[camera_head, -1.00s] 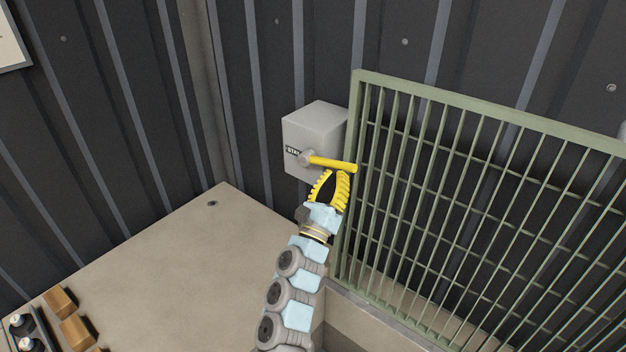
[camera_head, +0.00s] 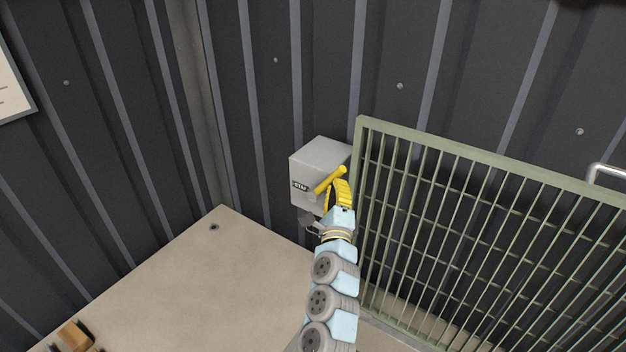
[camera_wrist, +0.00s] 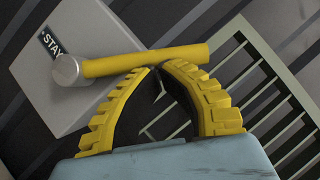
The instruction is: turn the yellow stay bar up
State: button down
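The yellow stay bar (camera_head: 330,180) is on the front of a grey box marked STAY (camera_head: 318,158) and slants up to the right from its pivot. In the wrist view the bar (camera_wrist: 145,60) runs across from a round grey hub (camera_wrist: 68,70). My gripper (camera_head: 342,181) is at the bar's underside, near its outer half. In the wrist view its yellow ribbed fingers (camera_wrist: 157,68) arch together, tips nearly meeting just below the bar. They look shut with nothing between them; the tips seem to touch the bar.
A green barred gate (camera_head: 470,220) stands just right of the box and my arm. A dark corrugated wall (camera_head: 260,100) is behind. The pale floor (camera_head: 200,270) to the left is clear except for brown blocks (camera_head: 75,335) at bottom left.

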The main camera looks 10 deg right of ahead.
jog(key=r+n+p, duration=0.1)
jog(key=w+a+r+y+p, duration=0.1)
jog(key=p, duration=0.1)
jog(key=shift+w+a+n, duration=0.2)
jog(key=shift+w+n, duration=0.1)
jog(key=shift+n, duration=0.1)
jog(key=shift+w+a+r+g+p, duration=0.2)
jog(key=shift+w+r+g+p, duration=0.15)
jog(key=shift+p, duration=0.2)
jog(key=shift+w+a+r, duration=0.15)
jog(key=shift+w+a, duration=0.3)
jog(key=shift+a, duration=0.05)
jog(key=shift+p, duration=0.3)
